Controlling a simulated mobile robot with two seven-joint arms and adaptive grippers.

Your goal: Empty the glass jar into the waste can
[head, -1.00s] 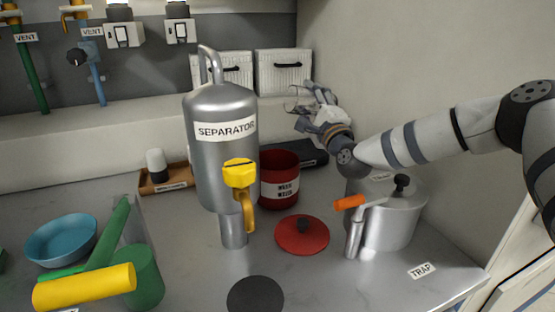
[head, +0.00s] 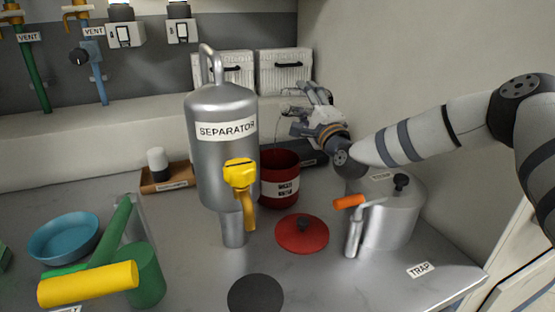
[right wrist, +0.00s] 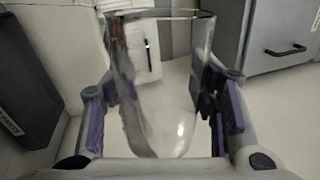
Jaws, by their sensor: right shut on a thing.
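My right gripper (head: 312,112) is above and behind the waste can in the head view, near the right wall. It is shut on the clear glass jar, which shows between its fingers in the right wrist view (right wrist: 160,85). The jar's wide rim is at the top of that view; I cannot tell whether anything is inside. In the head view the jar is only a faint outline by the fingers. The red waste can (head: 279,188) stands open on the counter, partly behind the separator. A red lid (head: 302,234) lies in front of it. My left gripper is not in view.
The tall grey separator (head: 222,160) with a yellow valve (head: 240,175) stands just left of the can. A metal trap pot (head: 392,220) with an orange-tipped handle stands to the right. A dark box (head: 312,155) and white bins (head: 284,72) are behind.

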